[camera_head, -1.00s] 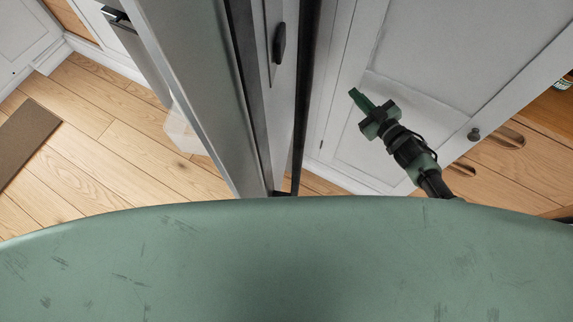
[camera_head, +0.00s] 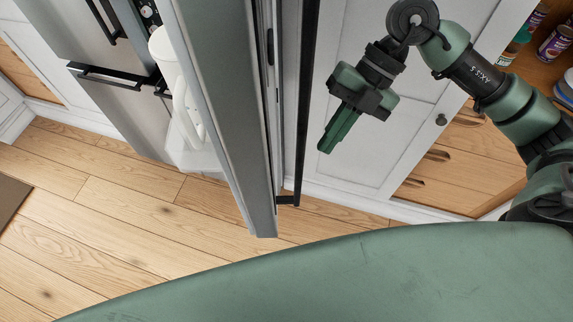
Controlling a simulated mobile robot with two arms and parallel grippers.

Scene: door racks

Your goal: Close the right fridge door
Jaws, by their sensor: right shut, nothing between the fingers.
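The open fridge door (camera_head: 225,110) stands nearly edge-on in the middle of the view. Its shelf side faces left and holds a white jug (camera_head: 180,95). Its long dark handle (camera_head: 307,100) runs along the right-hand side. My right gripper (camera_head: 328,144) is shut and empty, fingers pointing down, just right of the handle. A small gap shows between them in the picture; I cannot tell the true depth. My left gripper is not in view.
The steel fridge front with black handles (camera_head: 120,80) is at the upper left. White cabinet doors (camera_head: 375,165) stand behind my right gripper. Wooden drawers (camera_head: 450,160) and a shelf with jars (camera_head: 555,45) are at the right.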

